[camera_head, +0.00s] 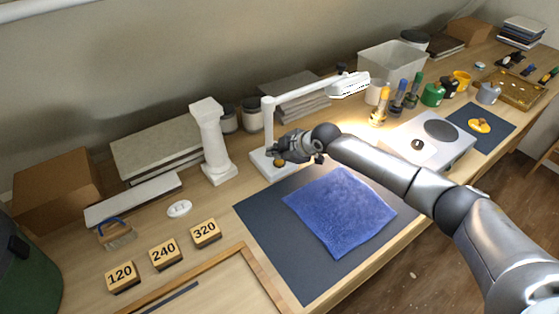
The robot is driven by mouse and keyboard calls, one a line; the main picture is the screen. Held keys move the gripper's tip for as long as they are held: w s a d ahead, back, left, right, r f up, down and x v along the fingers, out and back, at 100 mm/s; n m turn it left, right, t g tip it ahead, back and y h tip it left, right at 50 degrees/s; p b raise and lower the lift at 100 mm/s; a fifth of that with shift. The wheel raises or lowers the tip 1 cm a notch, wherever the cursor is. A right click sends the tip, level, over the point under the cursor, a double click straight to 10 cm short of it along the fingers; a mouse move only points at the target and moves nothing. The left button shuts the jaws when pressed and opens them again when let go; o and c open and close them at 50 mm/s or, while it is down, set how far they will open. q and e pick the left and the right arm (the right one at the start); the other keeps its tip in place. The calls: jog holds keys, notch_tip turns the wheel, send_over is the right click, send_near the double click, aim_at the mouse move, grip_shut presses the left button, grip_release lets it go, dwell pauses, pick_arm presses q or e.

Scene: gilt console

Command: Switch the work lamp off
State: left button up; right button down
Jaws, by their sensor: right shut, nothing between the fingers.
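The white work lamp (268,124) stands at the back middle of the bench, with a square base (262,162), an upright post and an arm reaching right to its head (350,84). A bright patch lies on the bench and plate below the head, so it looks lit. My right gripper (281,160) is shut and empty. It is over or at the lamp's base, in front of the post. It hides part of the base, and I cannot tell whether it touches it. No switch shows clearly. My left gripper is out of view.
A white column (211,145) stands just left of the lamp. A blue cloth (340,210) lies on a dark mat (262,214) in front. A hot plate (450,148) and several bottles are to the right. Numbered blocks (164,254) are at front left.

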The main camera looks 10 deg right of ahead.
aim_at(277, 163)
jog(key=shift+f+b, duration=0.3)
jog(key=shift+f, duration=0.2)
dwell(0.3)
jog(key=shift+r, duration=0.15)
jog(key=shift+r+p, duration=0.75)
notch_tip(277, 163, up, 6)
jog(key=p, duration=0.5)
dwell(1.4)
